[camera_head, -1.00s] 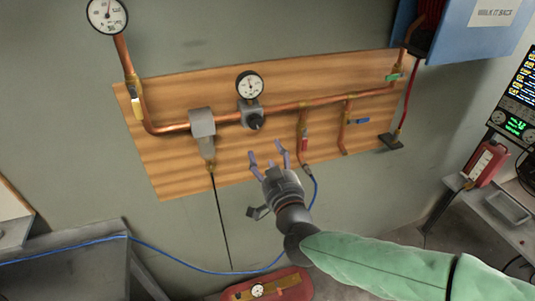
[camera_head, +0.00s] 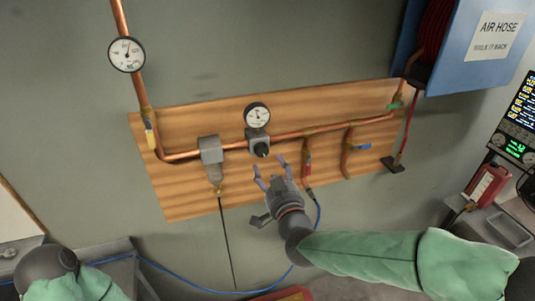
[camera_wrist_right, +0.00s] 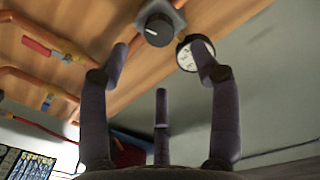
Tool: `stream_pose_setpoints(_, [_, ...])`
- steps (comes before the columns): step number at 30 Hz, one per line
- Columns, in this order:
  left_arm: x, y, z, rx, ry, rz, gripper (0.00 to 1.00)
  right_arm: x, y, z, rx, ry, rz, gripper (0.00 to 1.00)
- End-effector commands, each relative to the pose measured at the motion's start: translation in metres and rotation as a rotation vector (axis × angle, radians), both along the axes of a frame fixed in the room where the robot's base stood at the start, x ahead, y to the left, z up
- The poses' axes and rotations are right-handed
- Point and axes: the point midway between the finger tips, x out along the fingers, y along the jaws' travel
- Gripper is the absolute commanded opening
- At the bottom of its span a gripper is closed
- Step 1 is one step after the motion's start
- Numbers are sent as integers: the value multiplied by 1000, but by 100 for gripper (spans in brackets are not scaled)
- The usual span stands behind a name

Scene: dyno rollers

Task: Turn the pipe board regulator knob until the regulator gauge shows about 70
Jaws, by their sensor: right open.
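The black regulator knob (camera_head: 261,149) sits on a grey regulator body under a round white regulator gauge (camera_head: 257,115) on the wooden pipe board. The gauge needle is too small to read. My right gripper (camera_head: 270,172) is open and empty just below the knob, with its fingers pointing up at it. In the right wrist view the knob (camera_wrist_right: 158,30) is ahead between the spread fingertips, apart from them, and the gauge (camera_wrist_right: 195,52) is partly hidden behind one finger. My left arm shows at the lower left, but its gripper is not visible.
Another gauge (camera_head: 127,54) sits on the vertical pipe at upper left. A grey filter (camera_head: 211,150) is left of the regulator; a red-handled valve (camera_head: 308,164) and a blue-handled valve (camera_head: 361,146) are to its right. A blue hose hangs below the board.

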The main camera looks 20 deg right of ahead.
Motion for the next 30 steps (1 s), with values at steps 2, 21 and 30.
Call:
stream_pose_setpoints(2, [0, 0, -1, 0, 0, 0, 0, 14, 0, -1, 0, 2, 0, 63])
stream_pose_setpoints(21, [0, 0, -1, 0, 0, 0, 0, 76, -1, 1, 0, -1, -1, 63])
stream_pose_setpoints(30, [0, 0, -1, 0, 0, 0, 0, 77, -1, 1, 1, -1, -1, 43])
